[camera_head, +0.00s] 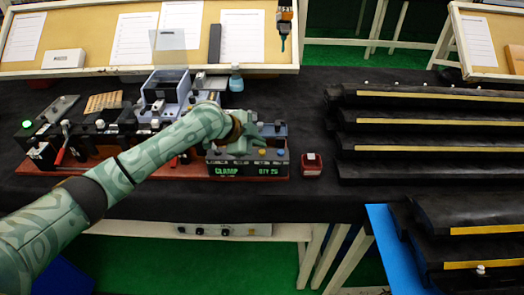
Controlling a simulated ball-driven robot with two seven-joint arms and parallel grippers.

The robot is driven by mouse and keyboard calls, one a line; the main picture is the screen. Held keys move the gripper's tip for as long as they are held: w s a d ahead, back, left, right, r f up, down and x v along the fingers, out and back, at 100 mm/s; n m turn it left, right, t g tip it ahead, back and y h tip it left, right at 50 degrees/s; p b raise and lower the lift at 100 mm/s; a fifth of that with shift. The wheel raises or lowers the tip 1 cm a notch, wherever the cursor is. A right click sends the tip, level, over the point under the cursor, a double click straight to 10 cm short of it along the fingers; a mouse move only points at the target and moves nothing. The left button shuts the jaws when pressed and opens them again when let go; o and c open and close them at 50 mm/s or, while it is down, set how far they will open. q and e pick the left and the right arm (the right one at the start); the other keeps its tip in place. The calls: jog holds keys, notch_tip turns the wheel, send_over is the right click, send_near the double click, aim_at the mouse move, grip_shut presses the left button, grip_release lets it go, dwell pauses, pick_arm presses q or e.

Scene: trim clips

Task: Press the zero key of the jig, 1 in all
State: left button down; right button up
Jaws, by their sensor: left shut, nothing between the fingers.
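The jig is a dark box with a lit green display (247,171) that reads CLAMP and QTY 26. It stands on a red-brown base at the front of the black-covered table. My left gripper (238,147) is over the left part of the jig, shut and empty. Its hand hides part of the jig's top, and I cannot tell whether the fingertips touch a key. My right gripper is out of view.
A small dark red box (312,166) stands just right of the jig. Several black trim strips (430,143) lie in rows at the right. A bottle of blue liquid (236,80) stands behind the jig. Other fixtures with a red lever (60,156) crowd the left.

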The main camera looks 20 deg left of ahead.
pick_arm(q)
jog(key=shift+f, duration=0.1)
dwell(0.5)
jog(key=shift+f, duration=0.3)
jog(key=shift+f, duration=0.5)
dwell(0.6)
jog(key=shift+r+p, duration=0.75)
jog(key=shift+r, duration=0.2)
notch_tip(320, 180, up, 5)
jog(key=p, duration=0.4)
jog(key=shift+p, duration=0.3)
jog(key=shift+f, duration=0.1)
